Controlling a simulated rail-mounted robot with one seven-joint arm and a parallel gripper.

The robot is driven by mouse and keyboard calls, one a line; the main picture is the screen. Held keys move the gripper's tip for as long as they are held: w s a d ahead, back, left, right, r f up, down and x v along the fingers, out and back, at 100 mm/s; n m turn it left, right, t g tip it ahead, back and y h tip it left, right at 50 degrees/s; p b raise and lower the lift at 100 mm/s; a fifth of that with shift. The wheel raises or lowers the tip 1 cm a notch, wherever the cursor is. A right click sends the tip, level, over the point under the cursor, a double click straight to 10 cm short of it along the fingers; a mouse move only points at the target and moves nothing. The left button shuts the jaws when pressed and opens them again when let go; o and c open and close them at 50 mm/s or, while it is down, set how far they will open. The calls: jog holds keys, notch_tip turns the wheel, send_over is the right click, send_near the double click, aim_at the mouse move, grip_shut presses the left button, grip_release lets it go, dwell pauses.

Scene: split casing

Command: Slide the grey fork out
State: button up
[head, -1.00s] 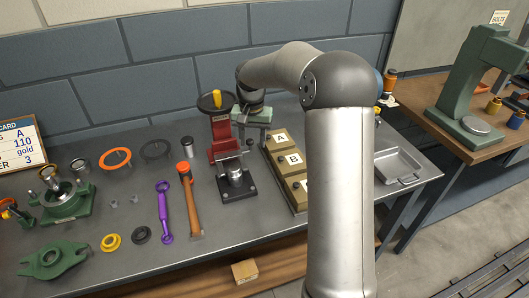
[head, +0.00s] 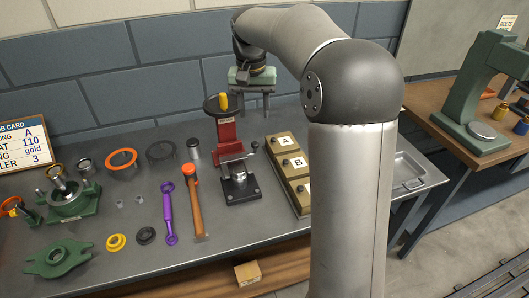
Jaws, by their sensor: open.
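My gripper (head: 256,112) is open and empty, with its fingers pointing down. It hangs in the air above the bench, just right of the top of the red press (head: 228,131), and touches nothing that I can see. The press has a dark round top, a yellow knob and a dark base. A thin greyish piece (head: 237,158) crosses the front of the press above a silver cylinder (head: 236,184). It may be the grey fork, but it is too small to tell. My arm hides part of the bench on the right.
Boxes marked A (head: 284,141) and B (head: 293,162) stand right of the press. An orange-headed hammer (head: 194,205) and a purple wrench (head: 168,215) lie to its left. A metal tray (head: 416,172) is at the bench's right end.

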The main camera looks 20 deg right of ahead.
jog(key=s+a+n+p, duration=0.1)
jog(key=s+p, duration=0.1)
jog(key=s, duration=0.7)
jog(key=s+a+n+p, duration=0.1)
jog(key=s+a+n, duration=0.1)
jog(key=s, duration=0.7)
jog(key=shift+a+f+t+p, duration=0.15)
jog(key=shift+a+t+p, duration=0.15)
jog(key=shift+p, duration=0.1)
jog(key=shift+s, duration=0.1)
jog(key=shift+c, duration=0.2)
